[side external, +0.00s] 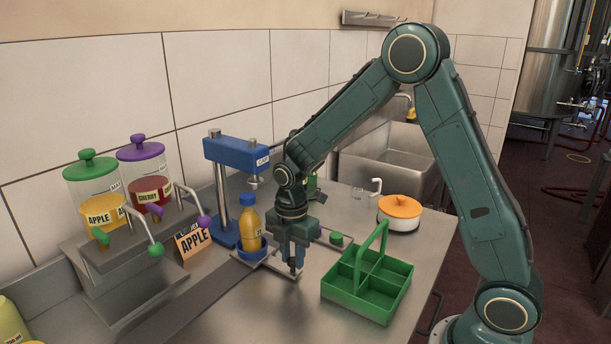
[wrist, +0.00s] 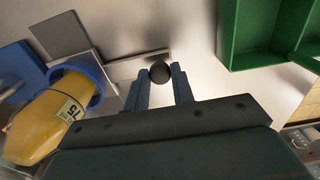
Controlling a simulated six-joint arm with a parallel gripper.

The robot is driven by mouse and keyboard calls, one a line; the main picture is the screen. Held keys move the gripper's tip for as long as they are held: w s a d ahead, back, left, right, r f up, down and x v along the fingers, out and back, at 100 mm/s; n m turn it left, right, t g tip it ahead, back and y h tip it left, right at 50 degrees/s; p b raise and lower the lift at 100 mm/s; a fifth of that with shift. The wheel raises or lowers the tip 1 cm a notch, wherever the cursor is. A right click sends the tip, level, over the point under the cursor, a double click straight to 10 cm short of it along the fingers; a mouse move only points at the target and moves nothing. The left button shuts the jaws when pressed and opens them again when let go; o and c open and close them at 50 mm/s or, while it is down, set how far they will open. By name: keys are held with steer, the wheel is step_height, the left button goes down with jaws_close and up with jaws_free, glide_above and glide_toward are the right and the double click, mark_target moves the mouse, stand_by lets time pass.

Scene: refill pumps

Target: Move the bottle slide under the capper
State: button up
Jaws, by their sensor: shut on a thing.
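My gripper (side external: 293,262) points down over the counter, with its fingers on the dark round knob (wrist: 159,72) of the bottle slide (side external: 262,258). In the wrist view my gripper (wrist: 160,88) has a finger on each side of this knob. The slide carries a blue cup (wrist: 84,76) holding a yellow bottle (side external: 249,229) with a blue cap. The bottle stands upright. The blue capper (side external: 237,153) stands behind; its head is above and slightly to the right of the bottle in the side view. Part of the slide is hidden behind my gripper.
A green divided crate (side external: 367,287) stands to the right of my gripper. An APPLE sign (side external: 192,241) and two juice dispensers (side external: 102,207) are to the left. A white pot with an orange lid (side external: 399,211) and a sink (side external: 385,165) are behind. The front counter is clear.

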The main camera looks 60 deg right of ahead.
steer(key=shift+d, duration=1.5)
steer(key=o, duration=0.9)
step_height(320, 180, up, 14)
steer(key=shift+f, duration=0.1)
